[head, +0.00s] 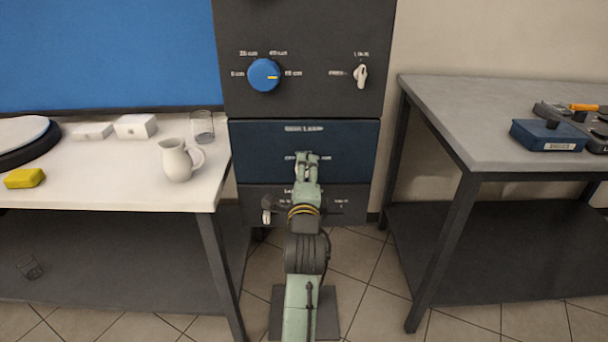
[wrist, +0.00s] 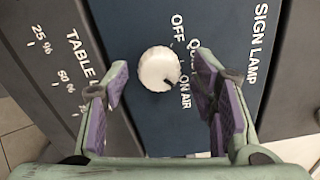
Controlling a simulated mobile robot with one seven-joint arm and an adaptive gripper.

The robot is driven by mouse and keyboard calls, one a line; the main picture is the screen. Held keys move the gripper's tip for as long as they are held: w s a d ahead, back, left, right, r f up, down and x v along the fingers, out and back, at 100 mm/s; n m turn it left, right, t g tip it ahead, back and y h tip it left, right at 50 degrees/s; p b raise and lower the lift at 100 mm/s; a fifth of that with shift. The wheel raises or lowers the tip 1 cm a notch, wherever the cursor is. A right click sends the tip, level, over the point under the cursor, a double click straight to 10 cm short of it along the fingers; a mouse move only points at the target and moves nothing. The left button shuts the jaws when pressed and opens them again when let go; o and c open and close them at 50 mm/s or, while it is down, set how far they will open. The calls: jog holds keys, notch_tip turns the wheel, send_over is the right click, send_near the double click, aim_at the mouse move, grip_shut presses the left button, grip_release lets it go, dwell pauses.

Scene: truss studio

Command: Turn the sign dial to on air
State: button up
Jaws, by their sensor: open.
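The sign dial (wrist: 158,68) is a round white knob on the blue SIGN LAMP panel (head: 250,150). In the wrist view its labels read OFF, a partly covered middle word, and ON AIR. A dark mark on the knob's lower right side points toward ON AIR. My gripper (wrist: 157,72) is open, its purple-padded fingers apart on either side of the knob, with visible gaps. In the head view my gripper (head: 307,156) is in front of the panel and covers most of the dial.
A blue dial (head: 264,75) and a white switch (head: 360,76) are on the panel above. A lower panel has a white knob (head: 267,216) near my wrist. A white table (head: 110,180) with a jug (head: 177,163) stands left, a grey table (head: 450,110) right.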

jog(key=s, duration=0.7)
jog(key=shift+s, duration=0.25)
